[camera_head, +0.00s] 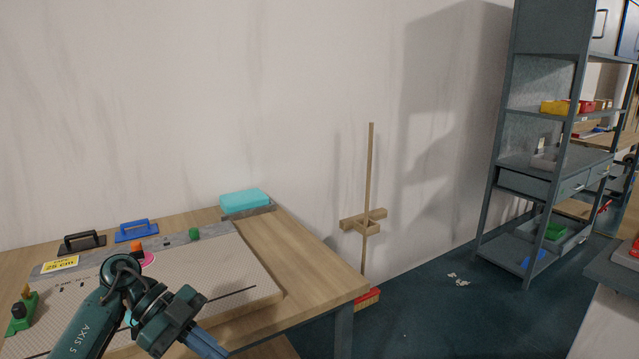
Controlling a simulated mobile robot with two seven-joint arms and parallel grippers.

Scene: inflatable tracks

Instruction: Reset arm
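My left arm comes in from the bottom left over the workbench (310,268). Its dark green gripper (207,345) points down to the right in front of the board (220,262). The fingers run out at the bottom edge of the picture, so their tips and any gap between them are hidden. I see nothing held in the visible part. My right arm and gripper are out of view.
On the bench are a black-handled tool (82,241), a blue-handled tool (136,231), a turquoise block (245,201) and a green piece (194,234). A broom (369,200) leans on the wall. A grey shelf (545,165) stands right. The floor between is mostly clear.

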